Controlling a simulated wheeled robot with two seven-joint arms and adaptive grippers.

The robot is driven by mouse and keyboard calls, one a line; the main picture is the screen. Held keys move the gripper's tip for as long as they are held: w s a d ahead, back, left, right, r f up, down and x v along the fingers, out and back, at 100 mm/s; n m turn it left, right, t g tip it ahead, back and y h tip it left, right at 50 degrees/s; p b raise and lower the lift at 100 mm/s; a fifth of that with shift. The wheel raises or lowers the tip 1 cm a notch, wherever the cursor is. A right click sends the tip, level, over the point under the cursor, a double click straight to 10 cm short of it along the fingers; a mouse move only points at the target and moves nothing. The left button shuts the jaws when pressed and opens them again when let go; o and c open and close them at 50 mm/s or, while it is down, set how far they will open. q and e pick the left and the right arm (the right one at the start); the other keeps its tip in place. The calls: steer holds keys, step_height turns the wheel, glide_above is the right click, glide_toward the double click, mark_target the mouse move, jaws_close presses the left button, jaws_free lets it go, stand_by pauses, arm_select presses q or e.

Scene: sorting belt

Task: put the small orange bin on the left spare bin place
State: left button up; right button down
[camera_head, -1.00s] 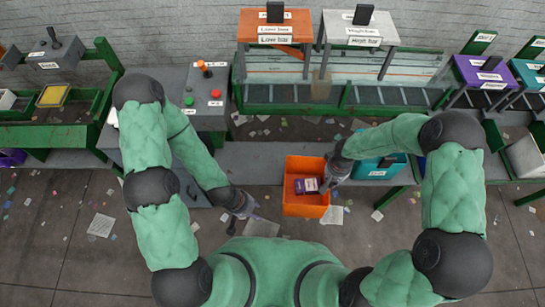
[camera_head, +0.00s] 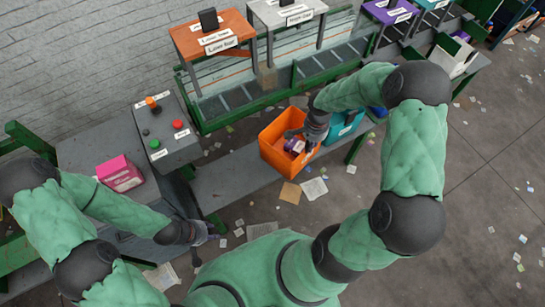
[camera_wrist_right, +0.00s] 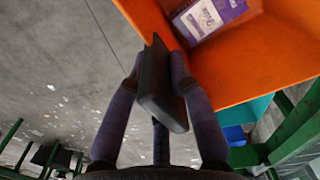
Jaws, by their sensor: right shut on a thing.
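The small orange bin (camera_head: 268,150) hangs in my right gripper (camera_head: 305,135) near the grey ledge, with a purple-and-white box (camera_head: 294,146) inside. In the right wrist view, the fingers (camera_wrist_right: 160,85) close on a dark grip piece (camera_wrist_right: 158,90) at the orange bin's wall (camera_wrist_right: 235,75); the purple-labelled box (camera_wrist_right: 210,15) lies inside. My left gripper (camera_head: 203,236) is low at the left, apart from the bin and empty as far as I see; its fingers are too small to read. I cannot make out which spot is the left spare bin place.
A grey ledge (camera_head: 235,182) runs below the belt. A teal bin (camera_head: 342,127) stands close right of the orange bin. A button box (camera_head: 168,135) and a pink box (camera_head: 120,173) are on the left table. Papers litter the floor; the right floor is open.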

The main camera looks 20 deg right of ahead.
steer(key=s+d+r+m, duration=0.2)
steer(key=d+m, duration=0.1)
steer(key=d, duration=0.1)
steer(key=shift+m, duration=0.4)
steer(key=w+a+f+b, duration=0.2)
steer(key=a+f, duration=0.1)
steer(key=f, duration=0.1)
steer(key=w+a+f+b, duration=0.2)
steer(key=w+a+f, duration=0.1)
steer(key=a+f, duration=0.1)
steer(key=w+a+f+b, duration=0.2)
steer(key=w+a+f, duration=0.1)
steer(key=a+f, duration=0.1)
steer(key=shift+w+a+f+b, duration=0.15)
steer(key=shift+a+f+b, duration=0.05)
steer(key=shift+f+b, duration=0.15)
steer(key=shift+r, duration=0.1)
